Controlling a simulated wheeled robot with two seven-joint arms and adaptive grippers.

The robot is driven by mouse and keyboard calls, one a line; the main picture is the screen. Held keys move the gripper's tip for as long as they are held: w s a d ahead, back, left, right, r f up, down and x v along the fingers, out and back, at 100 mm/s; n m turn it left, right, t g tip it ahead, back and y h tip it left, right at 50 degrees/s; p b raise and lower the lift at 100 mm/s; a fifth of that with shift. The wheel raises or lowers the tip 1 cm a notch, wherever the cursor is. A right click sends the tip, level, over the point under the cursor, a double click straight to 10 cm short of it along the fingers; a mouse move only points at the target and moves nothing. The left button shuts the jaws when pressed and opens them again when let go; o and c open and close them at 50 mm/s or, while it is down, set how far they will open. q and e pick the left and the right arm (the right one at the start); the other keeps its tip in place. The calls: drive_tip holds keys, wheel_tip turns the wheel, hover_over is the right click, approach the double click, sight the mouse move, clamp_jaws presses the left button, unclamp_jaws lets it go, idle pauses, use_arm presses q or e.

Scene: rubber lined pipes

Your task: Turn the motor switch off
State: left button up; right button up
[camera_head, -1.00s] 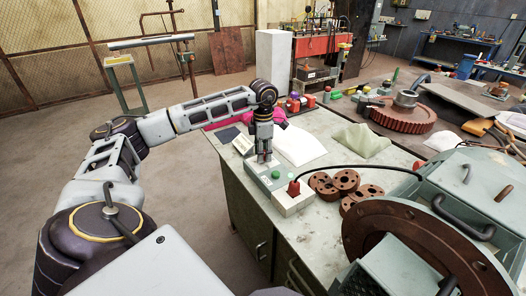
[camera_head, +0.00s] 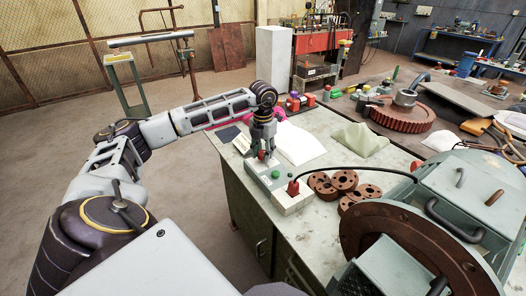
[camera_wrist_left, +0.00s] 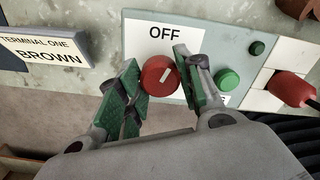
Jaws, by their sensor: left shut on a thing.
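The motor switch is a round red knob (camera_wrist_left: 159,75) with a short white mark, on a grey-green switch box (camera_head: 253,166). A white "OFF" label (camera_wrist_left: 164,33) is above the knob in the left wrist view, and the mark tilts slightly right of it. A second label is mostly hidden behind a finger. My left gripper (camera_head: 262,153) points down at the box. In the left wrist view its green-padded fingers (camera_wrist_left: 158,82) stand on either side of the knob, shut on it. The head view also shows the knob (camera_head: 262,155) between the fingers. My right gripper is out of view.
A green button (camera_wrist_left: 228,80) sits beside the knob. A red plug (camera_head: 293,188) with a black cable joins a white block at the box's right. A "Terminal one brown" plate (camera_wrist_left: 45,50) lies left. Brown flanges (camera_head: 344,180) and machinery stand to the right on the bench.

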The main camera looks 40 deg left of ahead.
sight(263, 152)
use_arm(q)
drive_tip(key=n, duration=0.2)
drive_tip(key=shift+n, duration=0.4)
drive_tip(key=shift+n+p, duration=0.35)
drive_tip(key=shift+n, duration=0.25)
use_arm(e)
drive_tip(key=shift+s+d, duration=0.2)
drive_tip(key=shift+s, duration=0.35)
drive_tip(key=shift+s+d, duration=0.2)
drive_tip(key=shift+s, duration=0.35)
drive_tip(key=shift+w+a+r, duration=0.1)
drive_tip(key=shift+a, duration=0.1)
use_arm(q)
drive_tip(key=o, duration=1)
drive_tip(key=shift+o, duration=0.2)
drive_tip(key=shift+r, duration=0.6)
wheel_tip(263, 152, up, 11)
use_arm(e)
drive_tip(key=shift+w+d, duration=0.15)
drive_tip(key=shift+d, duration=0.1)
